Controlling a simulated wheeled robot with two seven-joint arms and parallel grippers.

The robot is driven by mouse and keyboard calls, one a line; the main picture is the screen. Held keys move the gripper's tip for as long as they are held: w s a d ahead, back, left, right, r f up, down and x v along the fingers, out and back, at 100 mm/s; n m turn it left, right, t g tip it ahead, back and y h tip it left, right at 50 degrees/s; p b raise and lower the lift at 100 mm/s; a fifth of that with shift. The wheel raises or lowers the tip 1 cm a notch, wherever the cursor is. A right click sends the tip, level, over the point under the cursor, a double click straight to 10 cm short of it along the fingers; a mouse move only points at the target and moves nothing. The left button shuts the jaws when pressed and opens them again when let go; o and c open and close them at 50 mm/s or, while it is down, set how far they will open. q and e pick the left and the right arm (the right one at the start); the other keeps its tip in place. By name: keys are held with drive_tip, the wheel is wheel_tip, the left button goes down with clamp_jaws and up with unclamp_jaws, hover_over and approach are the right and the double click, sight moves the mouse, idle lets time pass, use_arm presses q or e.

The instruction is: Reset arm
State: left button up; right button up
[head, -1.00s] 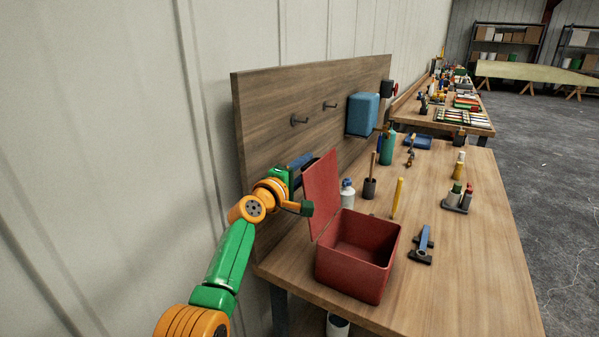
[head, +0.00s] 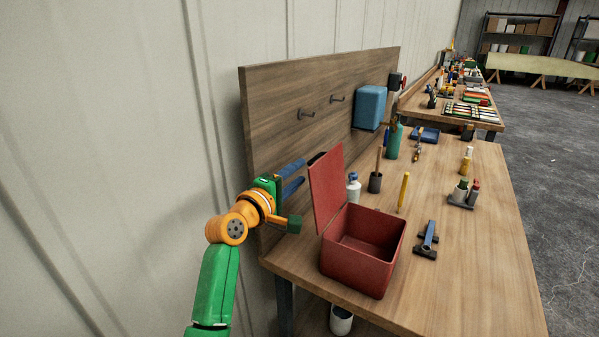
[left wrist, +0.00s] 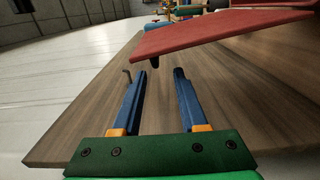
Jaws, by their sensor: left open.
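My left gripper (head: 299,174) is open and empty, with two blue fingers. It is beside the wooden back panel (head: 285,95), left of the raised lid (head: 327,188) of a red box (head: 357,268). In the left wrist view my fingers (left wrist: 160,74) stand apart with only the panel's wood grain (left wrist: 100,120) between them. The red lid (left wrist: 215,32) crosses above the fingertips there, and a dark hook shows near the left tip. My right gripper is not in view.
The box stands open at the bench's (head: 465,290) near end. Behind it are a white bottle (head: 353,189), a dark cup (head: 375,182) and a yellow stick (head: 403,192). The bench's front right is clear.

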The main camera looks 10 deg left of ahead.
use_arm(q)
drive_tip(key=s+f+m+g+y, duration=0.1)
drive_tip(key=s+f+m+g, duration=0.25)
drive_tip(key=s+f, duration=0.55)
drive_tip(key=s+f+m+g+y, duration=0.1)
drive_tip(key=s+f+m+g, duration=0.3)
drive_tip(key=f, duration=0.9)
drive_tip(key=s+a+f+m+g+y, duration=0.1)
drive_tip(key=s+f+m+g+y, duration=0.25)
drive_tip(key=s, duration=0.95)
drive_tip(key=s+a+f+m+g, duration=0.25)
drive_tip(key=s+f+m, duration=0.3)
drive_tip(key=s, duration=0.65)
drive_tip(key=s+f+g, duration=0.2)
drive_tip(key=s+f, duration=0.1)
drive_tip(key=f, duration=1.6)
drive_tip(key=s+a+f, duration=0.1)
drive_tip(key=s+f, duration=0.7)
drive_tip(key=s, duration=0.3)
drive_tip(key=shift+s+a+f+g, duration=0.2)
drive_tip(key=shift+s+g, duration=0.05)
drive_tip(key=shift+g, duration=0.1)
